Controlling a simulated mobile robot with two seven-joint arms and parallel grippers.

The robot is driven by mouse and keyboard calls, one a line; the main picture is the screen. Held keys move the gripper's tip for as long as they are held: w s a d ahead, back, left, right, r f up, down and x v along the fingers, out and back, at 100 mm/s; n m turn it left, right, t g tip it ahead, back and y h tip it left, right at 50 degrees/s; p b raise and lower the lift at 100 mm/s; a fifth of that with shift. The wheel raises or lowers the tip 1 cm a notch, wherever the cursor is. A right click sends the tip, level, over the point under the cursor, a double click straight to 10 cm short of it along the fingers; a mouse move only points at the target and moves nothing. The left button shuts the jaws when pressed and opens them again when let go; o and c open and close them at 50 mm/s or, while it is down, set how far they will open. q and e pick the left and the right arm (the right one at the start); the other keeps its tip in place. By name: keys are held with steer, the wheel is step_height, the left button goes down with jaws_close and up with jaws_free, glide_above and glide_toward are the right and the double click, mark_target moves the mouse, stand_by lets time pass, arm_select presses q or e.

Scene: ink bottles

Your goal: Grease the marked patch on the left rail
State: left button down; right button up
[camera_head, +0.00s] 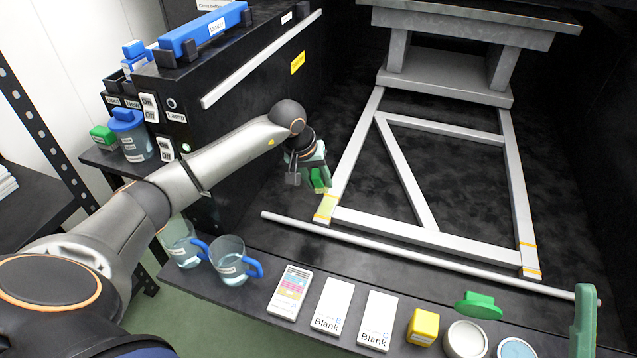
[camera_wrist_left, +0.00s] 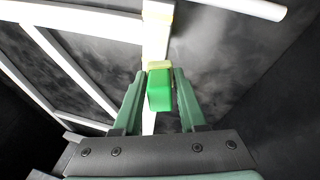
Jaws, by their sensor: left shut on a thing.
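My left gripper (camera_head: 312,180) is shut on a green block (camera_head: 319,182) with a pale yellow pad at its end. In the left wrist view, the green block (camera_wrist_left: 160,92) sits between the two green fingers (camera_wrist_left: 160,105), its pad (camera_wrist_left: 159,66) pointing away from the gripper. The marked patch (camera_head: 326,207) is a yellowish band with orange edges at the near end of the left rail (camera_head: 347,157). The block is just beyond the patch, over or beside the rail. The patch (camera_wrist_left: 158,12) also shows ahead of the pad. I cannot tell whether the pad touches the rail.
A long thin rod (camera_head: 420,257) lies before the frame. On the front ledge stand two jugs (camera_head: 232,262), several cards (camera_head: 333,305), a yellow block (camera_head: 423,326) and tins (camera_head: 465,340). A black cabinet (camera_head: 250,95) stands left. An unclear green upright piece (camera_head: 584,320) is at right.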

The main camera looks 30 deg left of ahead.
mark_target(318, 171)
arm_select(q)
steer(key=shift+r+p, duration=1.8)
steer(key=shift+r, duration=0.75)
arm_select(e)
step_height(318, 171, up, 4)
steer(key=shift+s+r, duration=0.1)
steer(key=shift+s, duration=0.05)
